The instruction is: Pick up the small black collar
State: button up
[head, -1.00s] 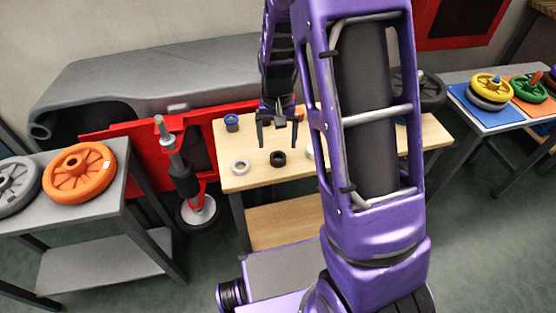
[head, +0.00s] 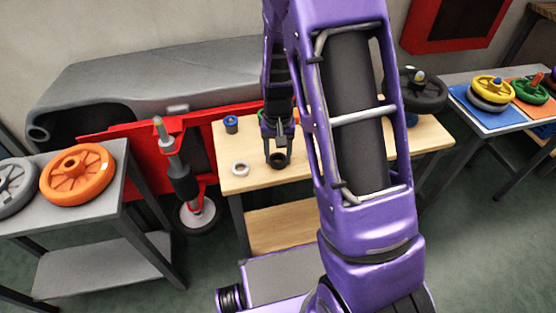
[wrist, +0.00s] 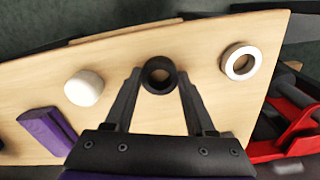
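The small black collar (head: 278,161) is a short dark ring near the front edge of the wooden table (head: 235,183). In the wrist view the collar (wrist: 159,88) sits between my fingertips, its open hole facing the camera. My gripper (head: 278,155) reaches down over it from above, and it also shows in the wrist view (wrist: 159,76). Both fingertips appear to touch the collar's sides, so the gripper looks shut on it. The collar appears to rest at table height; any gap beneath it cannot be told.
A white ring (head: 240,170) lies left of the collar, with a blue-centred dark collar (head: 231,124) behind it. A white rounded piece (wrist: 84,88) stands on the other side. A red frame (head: 130,141) stands behind the table. An orange wheel (head: 77,174) lies on a left bench.

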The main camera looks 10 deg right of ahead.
grip_shut()
jog(key=shift+r, duration=0.1)
